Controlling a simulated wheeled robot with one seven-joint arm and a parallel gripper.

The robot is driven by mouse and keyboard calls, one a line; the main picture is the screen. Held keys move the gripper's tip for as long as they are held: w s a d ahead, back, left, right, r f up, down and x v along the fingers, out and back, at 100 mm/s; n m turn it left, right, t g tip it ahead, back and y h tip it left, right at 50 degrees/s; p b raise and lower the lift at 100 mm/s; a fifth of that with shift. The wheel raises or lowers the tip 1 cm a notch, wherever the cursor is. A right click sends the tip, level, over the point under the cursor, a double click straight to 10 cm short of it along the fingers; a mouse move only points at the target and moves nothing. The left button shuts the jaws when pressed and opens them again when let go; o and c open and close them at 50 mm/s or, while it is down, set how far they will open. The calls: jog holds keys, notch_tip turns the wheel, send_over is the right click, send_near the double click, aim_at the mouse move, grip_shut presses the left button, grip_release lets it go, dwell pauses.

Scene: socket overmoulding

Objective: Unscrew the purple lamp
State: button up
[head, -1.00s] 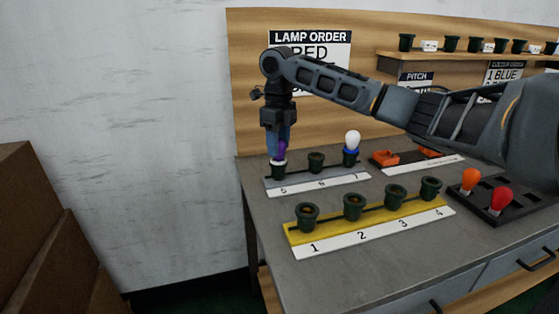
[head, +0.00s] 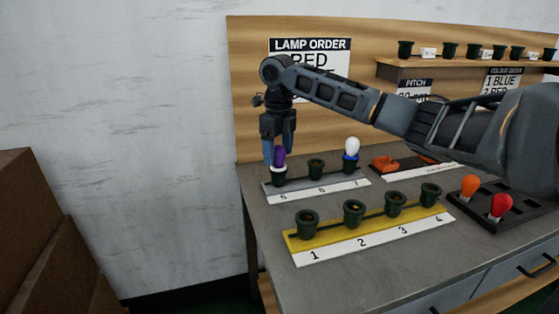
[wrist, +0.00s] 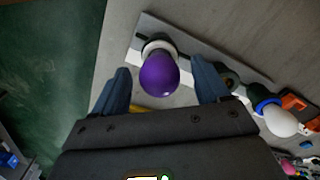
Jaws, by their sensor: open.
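The purple lamp (head: 279,157) stands upright in the socket marked 5, with a white collar (head: 279,169) at its base, on the grey strip (head: 330,184). My gripper (head: 280,153) points down over it, and its two blue fingers are spread to either side of the lamp. In the wrist view the purple lamp (wrist: 159,75) lies between the open fingertips (wrist: 165,80), with a gap on both sides. I cannot tell how deep the lamp sits in the socket.
Socket 6 (head: 316,167) is empty. A white lamp (head: 352,148) with a blue collar stands in socket 7. A yellow strip (head: 375,223) with several empty sockets lies in front. Orange (head: 470,187) and red (head: 502,205) lamps stand in a dark tray at right.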

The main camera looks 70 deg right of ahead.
jog(key=m+p, duration=0.2)
jog(key=shift+a+r+m, duration=0.1)
jog(key=shift+r+m, duration=0.15)
jog(key=shift+m, duration=0.05)
jog(key=shift+f+m+p, duration=0.15)
jog(key=shift+m+p, duration=0.15)
jog(key=shift+m, duration=0.4)
jog(key=shift+m+p, duration=0.8)
jog(key=m+p, duration=0.1)
jog(key=m, duration=0.1)
jog(key=shift+m+p, duration=1.1)
jog(key=shift+r+m+p, duration=0.25)
jog(key=shift+m+p, duration=0.4)
jog(key=shift+m, duration=0.05)
jog(key=shift+f+m+p, duration=0.25)
jog(key=shift+m+p, duration=0.4)
jog(key=shift+m, duration=0.45)
jog(key=shift+r+m+p, duration=0.25)
jog(key=shift+m+p, duration=0.75)
jog(key=shift+p, duration=0.15)
jog(key=shift+m+p, duration=0.5)
jog(key=shift+m, duration=0.1)
jog(key=shift+f+m, duration=0.35)
jog(key=shift+m, duration=0.25)
jog(key=shift+p, duration=0.35)
jog(key=shift+c, duration=0.3)
